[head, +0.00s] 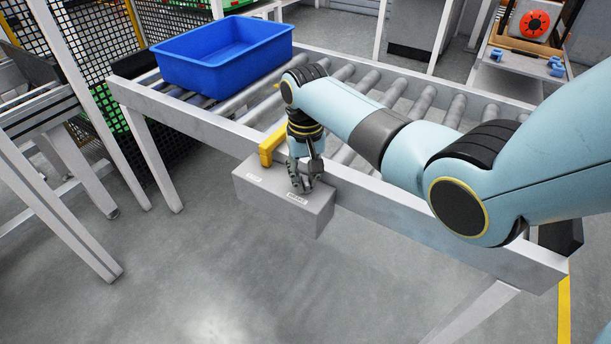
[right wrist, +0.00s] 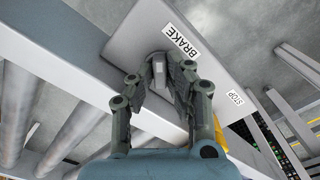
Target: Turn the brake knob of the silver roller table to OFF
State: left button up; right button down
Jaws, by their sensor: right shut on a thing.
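The silver roller table (head: 400,215) runs across the head view, with a grey control box (head: 255,200) on its near side rail. The box also shows in the right wrist view (right wrist: 135,45), with a BRAKE label and a STOP label. The brake knob (right wrist: 158,68) is a small grey knob beside the BRAKE label. My right gripper (head: 300,188) points down onto the box top, and in the right wrist view its fingers (right wrist: 160,80) are closed around the knob. Fingers hide part of the knob, and I cannot read its setting. My left gripper is not in view.
A blue bin (head: 222,75) sits on the rollers at the far left end. A yellow stop piece (head: 272,146) stands at the rail beside the box. My right arm crosses above the rollers. The floor in front of the box is clear.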

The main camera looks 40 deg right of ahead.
jog(key=n+p, duration=0.2)
jog(key=shift+r+n+p, duration=0.2)
jog(key=shift+n+p, duration=0.15)
jog(key=shift+n, duration=0.05)
jog(key=n+p, duration=0.2)
jog(key=n, duration=0.2)
jog(key=shift+n, duration=0.3)
jog(key=n+p, duration=0.2)
jog(key=n, duration=0.3)
jog(key=shift+f, duration=0.1)
jog(key=n, duration=0.5)
jog(key=shift+p, duration=0.4)
jog(key=shift+f+n, duration=0.1)
jog(key=shift+n, duration=0.3)
jog(key=c, duration=1.3)
grip_release()
